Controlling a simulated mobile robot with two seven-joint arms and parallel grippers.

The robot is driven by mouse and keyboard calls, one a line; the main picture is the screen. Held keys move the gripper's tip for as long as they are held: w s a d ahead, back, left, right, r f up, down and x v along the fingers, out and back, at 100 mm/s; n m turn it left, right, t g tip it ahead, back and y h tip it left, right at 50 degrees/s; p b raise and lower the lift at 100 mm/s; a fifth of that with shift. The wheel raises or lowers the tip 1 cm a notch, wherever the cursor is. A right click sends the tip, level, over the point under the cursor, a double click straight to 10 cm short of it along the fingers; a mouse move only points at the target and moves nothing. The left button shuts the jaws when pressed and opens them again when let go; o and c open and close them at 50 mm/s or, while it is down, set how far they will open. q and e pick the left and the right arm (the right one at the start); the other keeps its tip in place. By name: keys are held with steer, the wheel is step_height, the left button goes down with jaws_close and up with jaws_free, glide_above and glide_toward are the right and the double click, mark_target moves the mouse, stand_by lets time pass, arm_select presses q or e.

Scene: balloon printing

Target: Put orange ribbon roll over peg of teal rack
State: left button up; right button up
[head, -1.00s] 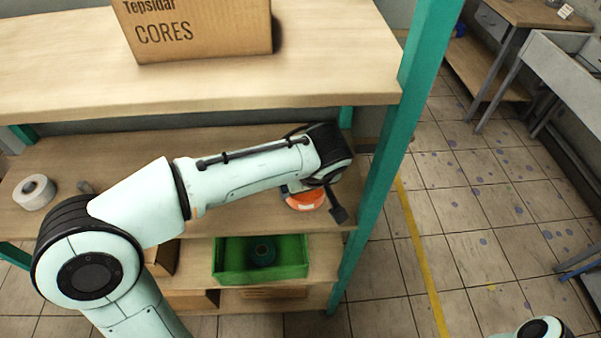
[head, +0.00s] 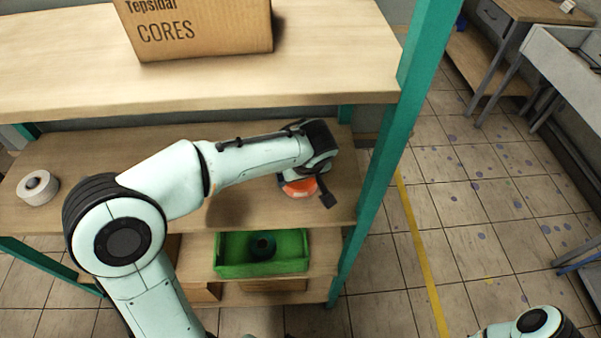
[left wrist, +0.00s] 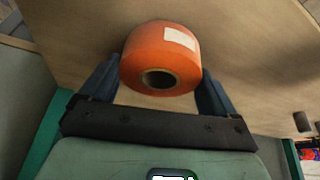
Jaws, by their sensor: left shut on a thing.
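The orange ribbon roll (head: 299,188) is at the right part of the middle shelf, partly hidden by my left wrist in the head view. In the left wrist view the orange roll (left wrist: 160,52) has a white label, and its dark core hole faces the camera. My left gripper (left wrist: 158,80) is shut on it, one dark finger on each side. I cannot tell whether the roll touches the shelf board. Teal posts (head: 385,150) frame the shelving. I see no peg. My right gripper is out of view; only part of that arm shows at bottom right.
A white roll (head: 37,187) lies at the left of the middle shelf. A green tray (head: 232,269) holding a dark teal roll (head: 262,247) sits on the shelf below. A cardboard box (head: 200,30) stands on the top shelf. Tiled floor (head: 480,230) is open at right.

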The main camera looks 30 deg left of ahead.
mark_target(303, 182)
arm_select(q)
steer(key=o, duration=0.7)
steer(key=shift+f, duration=0.15)
steer(key=shift+o, duration=0.5)
steer(key=shift+s, duration=0.1)
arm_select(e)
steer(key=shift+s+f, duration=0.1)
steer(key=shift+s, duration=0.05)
arm_select(q)
steer(key=shift+r, duration=0.3)
steer(key=v, duration=0.4)
steer(key=shift+d+r, duration=0.1)
steer(key=shift+r, duration=0.05)
steer(key=s+d+b, duration=0.2)
steer(key=s+d, duration=0.6)
steer(key=shift+s+d+r, duration=0.2)
steer(key=shift+s+d, duration=0.05)
steer(key=shift+s, duration=0.15)
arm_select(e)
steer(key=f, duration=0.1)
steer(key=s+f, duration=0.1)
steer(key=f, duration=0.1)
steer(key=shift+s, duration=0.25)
